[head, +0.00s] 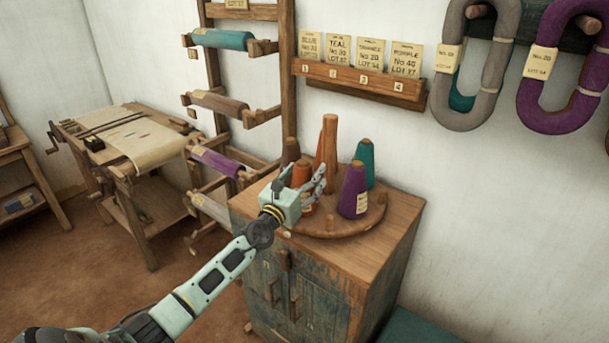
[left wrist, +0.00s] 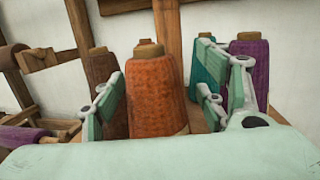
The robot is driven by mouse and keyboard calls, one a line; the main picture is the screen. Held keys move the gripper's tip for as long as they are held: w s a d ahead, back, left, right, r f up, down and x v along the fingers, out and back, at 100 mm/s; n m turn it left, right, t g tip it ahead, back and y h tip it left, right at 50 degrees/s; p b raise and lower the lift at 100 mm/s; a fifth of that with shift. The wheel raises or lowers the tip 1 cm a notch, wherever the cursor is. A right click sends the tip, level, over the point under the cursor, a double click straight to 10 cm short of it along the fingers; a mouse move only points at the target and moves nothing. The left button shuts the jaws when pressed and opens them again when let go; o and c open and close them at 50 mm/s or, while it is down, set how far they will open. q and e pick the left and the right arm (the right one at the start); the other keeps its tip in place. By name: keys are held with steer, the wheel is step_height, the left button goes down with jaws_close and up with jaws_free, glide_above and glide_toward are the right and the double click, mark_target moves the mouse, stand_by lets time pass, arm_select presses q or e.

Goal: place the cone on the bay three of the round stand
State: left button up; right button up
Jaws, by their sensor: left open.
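An orange cone (head: 301,174) stands upright on the round stand (head: 345,229), near its left edge. My left gripper (head: 313,187) is at this cone and hides part of it in the head view. In the left wrist view the orange cone (left wrist: 155,92) stands between the two spread fingers, with no clear grip on it. A brown cone (head: 290,151), a teal cone (head: 365,158) and a purple cone (head: 353,190) also stand on the stand around a wooden post (head: 330,150). The bay numbers on the stand cannot be read. My right gripper is out of view.
The stand rests on a worn wooden cabinet (head: 400,222). A wall shelf (head: 350,77) behind holds numbered lot cards. A wooden rack (head: 207,120) with yarn rolls stands left. Grey (head: 443,110) and purple (head: 527,97) hanks hang on the right. The stand's front edge is open.

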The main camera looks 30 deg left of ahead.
arm_select(q)
steer(key=s+d+f, duration=0.1)
steer(key=s, duration=1.1)
steer(key=shift+f, duration=0.35)
